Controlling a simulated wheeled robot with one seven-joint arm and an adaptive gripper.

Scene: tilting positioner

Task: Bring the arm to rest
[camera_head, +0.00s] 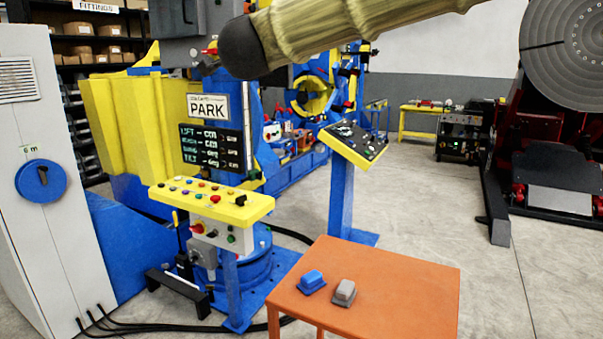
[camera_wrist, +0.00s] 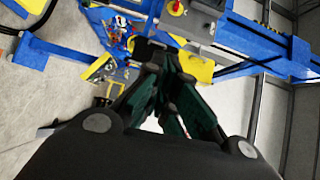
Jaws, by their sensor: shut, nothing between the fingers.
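My gripper (camera_wrist: 160,62) shows in the wrist view with its dark green fingers drawn together and nothing between them. I cannot make it out in the head view. The blue and yellow machine (camera_head: 110,120) stands left of centre in the head view. It carries a white PARK plate (camera_head: 208,107) and a dark display (camera_head: 212,147) with lines for lift, reach, swing and tilt, whose values are too small to read surely. Below is a yellow button panel (camera_head: 211,201) with coloured buttons.
A second sloped panel (camera_head: 354,143) stands on a blue post. An orange table (camera_head: 400,285) in front bears a blue block (camera_head: 311,281) and a grey block (camera_head: 344,292). A white cabinet (camera_head: 25,120) is at left. Open floor lies at right, before a large grey disc (camera_head: 570,50).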

